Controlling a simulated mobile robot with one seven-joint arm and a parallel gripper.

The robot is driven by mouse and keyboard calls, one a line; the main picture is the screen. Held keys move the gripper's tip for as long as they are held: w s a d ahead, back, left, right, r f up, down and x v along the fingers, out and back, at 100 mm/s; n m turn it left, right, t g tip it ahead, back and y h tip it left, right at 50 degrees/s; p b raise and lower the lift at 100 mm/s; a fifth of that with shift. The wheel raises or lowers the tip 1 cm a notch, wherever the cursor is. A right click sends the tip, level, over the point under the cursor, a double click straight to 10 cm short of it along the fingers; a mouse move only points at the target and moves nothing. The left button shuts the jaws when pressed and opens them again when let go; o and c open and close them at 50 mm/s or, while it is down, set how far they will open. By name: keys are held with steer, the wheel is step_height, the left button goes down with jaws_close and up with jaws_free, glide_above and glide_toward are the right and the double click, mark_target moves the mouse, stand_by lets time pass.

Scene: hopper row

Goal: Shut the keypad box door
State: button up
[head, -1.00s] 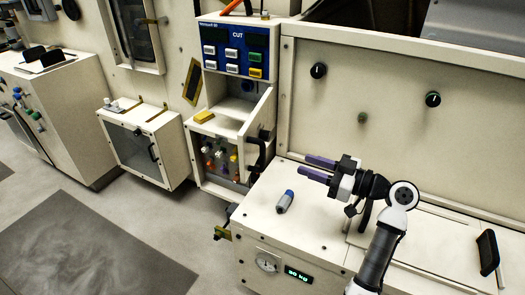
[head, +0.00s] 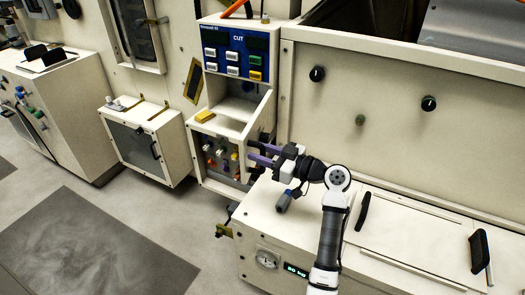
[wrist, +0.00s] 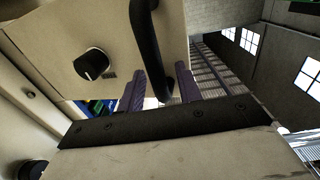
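The keypad box (head: 198,95) has a blue keypad panel (head: 233,50) marked CUT on top and an open compartment below. Its cream door (head: 262,118) stands swung open on the right side, seen nearly edge-on. In the wrist view the door face (wrist: 60,30) carries a round black knob (wrist: 91,64) and a black bar handle (wrist: 146,40). My gripper (head: 252,156) is at the handle, its purple fingers pointing left. In the wrist view my gripper (wrist: 160,88) has its fingers apart, with the handle's lower end appearing between them. Contact cannot be told.
A blue-grey cylinder (head: 284,203) lies on the cream bench (head: 255,215) beneath my arm. A yellow block (head: 205,116) rests on the ledge left of the compartment. Black handles (head: 362,211) stand up from the bench lid. Floor at the left is clear.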

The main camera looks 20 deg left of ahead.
jaws_close()
steer(key=shift+a, duration=0.1)
stand_by(0.3)
